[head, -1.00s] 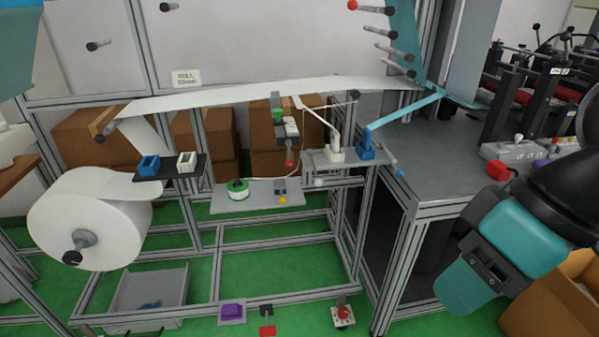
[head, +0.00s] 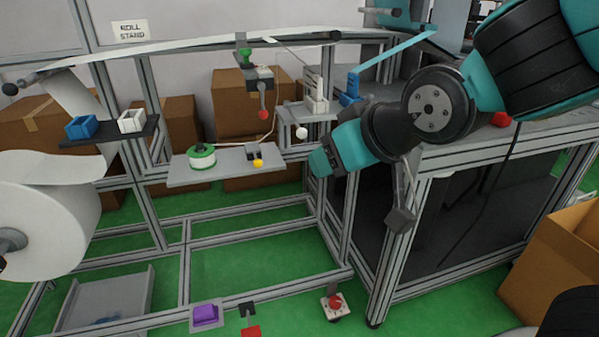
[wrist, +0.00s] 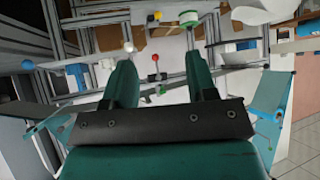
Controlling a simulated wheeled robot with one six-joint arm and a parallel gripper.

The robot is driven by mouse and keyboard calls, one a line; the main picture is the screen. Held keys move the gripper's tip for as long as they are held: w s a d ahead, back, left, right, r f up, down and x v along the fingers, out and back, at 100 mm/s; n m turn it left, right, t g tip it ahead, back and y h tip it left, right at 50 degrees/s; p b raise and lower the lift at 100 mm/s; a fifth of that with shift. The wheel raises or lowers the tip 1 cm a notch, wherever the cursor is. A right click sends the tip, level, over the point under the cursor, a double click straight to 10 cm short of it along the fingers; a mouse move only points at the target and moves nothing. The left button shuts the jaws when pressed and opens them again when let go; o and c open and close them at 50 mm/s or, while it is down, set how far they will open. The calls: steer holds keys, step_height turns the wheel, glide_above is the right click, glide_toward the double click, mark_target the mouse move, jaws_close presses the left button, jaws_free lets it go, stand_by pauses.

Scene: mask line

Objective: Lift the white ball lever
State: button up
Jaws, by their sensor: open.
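The white ball lever (head: 302,132) hangs under a small grey bracket on the roll stand, right of the red ball lever (head: 263,114). My gripper (head: 318,162) is just right of and below the white ball in the head view, pointing left. In the wrist view, which looks upside down, my open gripper (wrist: 160,54) has its two green fingers spread with nothing between them. The white ball (wrist: 128,47) appears just past the left fingertip. The red ball (wrist: 155,57) shows between the fingers, farther off. No contact with the white ball can be made out.
A yellow ball lever (head: 258,163) and a green-and-white spool (head: 202,157) sit on a grey shelf (head: 230,172) to the left. A blue lever (head: 352,88) stands behind my arm. A white web (head: 200,43) runs above. Frame posts (head: 345,215) stand below.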

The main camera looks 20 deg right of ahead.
mark_target(304, 134)
steer(key=w+d+f+t+h+b, duration=0.1)
steer(key=w+d+f+t+b, duration=0.2)
steer(key=w+f+t+b, duration=0.65)
steer(key=shift+g+h, duration=0.25)
steer(key=shift+h, duration=0.05)
steer(key=w+r+p, duration=0.1)
steer(key=w+p, duration=0.1)
steer(key=w, duration=0.2)
steer(key=w+p, duration=0.3)
steer(key=w, duration=0.2)
steer(key=w+a+r+p, duration=0.1)
steer(key=w+p, duration=0.2)
steer(key=w, duration=0.2)
steer(key=shift+w+r, duration=0.15)
steer(key=shift+r, duration=0.15)
jaws_close()
